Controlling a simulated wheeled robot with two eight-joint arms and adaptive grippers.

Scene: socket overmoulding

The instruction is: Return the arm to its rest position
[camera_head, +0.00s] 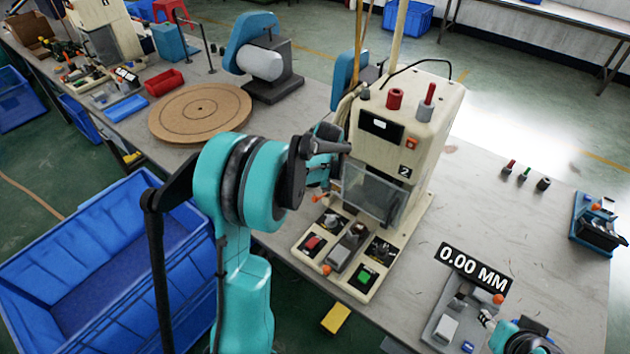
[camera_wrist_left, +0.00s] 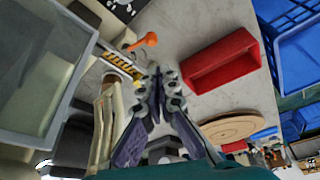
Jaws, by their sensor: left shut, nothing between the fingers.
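My left arm (camera_head: 245,190) rises from the bottom and bends toward the cream machine marked 2 (camera_head: 405,130). In the head view its gripper is mostly hidden behind the wrist, beside the machine's left side. In the left wrist view my left gripper (camera_wrist_left: 156,78) has its fingers together with nothing between them. An orange knob (camera_wrist_left: 145,41) and a clear guard (camera_wrist_left: 35,80) are close to it. My right gripper (camera_head: 487,318) is at the bottom right, by the grey fixture under the 0.00 MM display (camera_head: 474,268); its finger opening is too small to judge.
A red tray (camera_wrist_left: 220,60) lies on the table right of the left gripper in the wrist view. A round wooden board (camera_head: 200,112) lies left of the machine. A blue crate (camera_head: 110,255) is left of my arm. Table right of the machine (camera_head: 490,190) is mostly clear.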

